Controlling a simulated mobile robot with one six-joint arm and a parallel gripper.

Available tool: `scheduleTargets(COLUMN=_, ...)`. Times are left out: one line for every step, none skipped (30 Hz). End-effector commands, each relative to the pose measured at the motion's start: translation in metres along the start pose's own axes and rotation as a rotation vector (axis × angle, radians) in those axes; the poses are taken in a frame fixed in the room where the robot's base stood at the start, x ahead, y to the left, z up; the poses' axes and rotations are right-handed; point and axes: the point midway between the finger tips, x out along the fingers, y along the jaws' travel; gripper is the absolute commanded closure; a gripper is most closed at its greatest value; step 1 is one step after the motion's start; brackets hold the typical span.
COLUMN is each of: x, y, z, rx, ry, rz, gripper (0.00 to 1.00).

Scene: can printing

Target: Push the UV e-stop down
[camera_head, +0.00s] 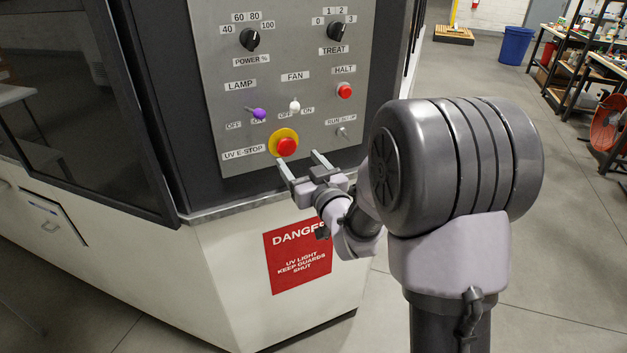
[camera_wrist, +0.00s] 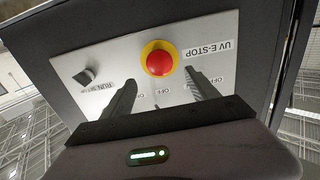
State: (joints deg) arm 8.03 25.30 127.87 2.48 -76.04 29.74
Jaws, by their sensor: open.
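The UV e-stop is a red mushroom button on a yellow ring (camera_head: 286,146), low on the grey control panel (camera_head: 228,95), with a "UV E-STOP" label to its left. In the wrist view the button (camera_wrist: 159,62) shows near the top middle, beyond and between my fingertips, with the panel behind it. My gripper (camera_head: 299,167) is open and empty, just below and in front of the button in the head view. Its two fingers (camera_wrist: 163,88) point toward the panel. I see no contact with the button, though the exact gap cannot be told.
Nearby on the panel are the purple lamp switch (camera_head: 258,113), white fan switch (camera_head: 295,106), red halt button (camera_head: 344,91) and run/setup switch (camera_head: 342,132). A red danger sign (camera_head: 298,262) is below the panel. A dark-framed window (camera_head: 80,100) is at left.

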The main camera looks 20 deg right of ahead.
Motion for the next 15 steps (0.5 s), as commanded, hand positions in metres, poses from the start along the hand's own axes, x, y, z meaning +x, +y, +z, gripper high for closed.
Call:
scheduleTargets(x=-0.017, y=0.0, z=0.0, rx=0.0, ry=0.0, rz=0.002, gripper=0.31)
scheduleTargets(x=-0.027, y=0.001, z=0.001, rx=0.0, ry=-0.001, rz=0.003, gripper=0.31)
scheduleTargets(x=-0.04, y=0.0, z=0.001, rx=0.0, ry=0.0, rz=0.002, gripper=0.31)
scheduleTargets(x=-0.049, y=0.0, z=0.0, rx=0.0, ry=0.0, rz=0.001, gripper=0.31)
scheduleTargets(x=-0.057, y=0.001, z=0.001, rx=0.0, ry=0.0, rz=0.002, gripper=0.31)
scheduleTargets(x=-0.067, y=0.0, z=0.0, rx=-0.001, ry=0.001, rz=0.001, gripper=0.31)
scheduleTargets(x=-0.073, y=0.0, z=0.0, rx=-0.001, ry=0.001, rz=0.0, gripper=0.31)
scheduleTargets(x=-0.079, y=0.0, z=0.0, rx=0.0, ry=0.0, rz=0.001, gripper=0.31)
scheduleTargets(x=-0.085, y=0.001, z=0.0, rx=0.0, ry=0.001, rz=0.001, gripper=0.31)
scheduleTargets(x=-0.089, y=0.0, z=0.0, rx=0.0, ry=0.001, rz=0.001, gripper=0.31)
scheduleTargets(x=-0.092, y=0.0, z=0.0, rx=0.0, ry=0.001, rz=0.001, gripper=0.31)
scheduleTargets(x=-0.095, y=0.0, z=0.0, rx=0.001, ry=0.001, rz=0.0, gripper=0.31)
scheduleTargets(x=-0.096, y=0.0, z=0.0, rx=0.0, ry=0.001, rz=0.0, gripper=0.31)
scheduleTargets(x=-0.097, y=0.0, z=0.0, rx=0.0, ry=0.001, rz=0.0, gripper=0.31)
scheduleTargets(x=-0.098, y=0.0, z=-0.001, rx=0.0, ry=0.002, rz=-0.001, gripper=0.31)
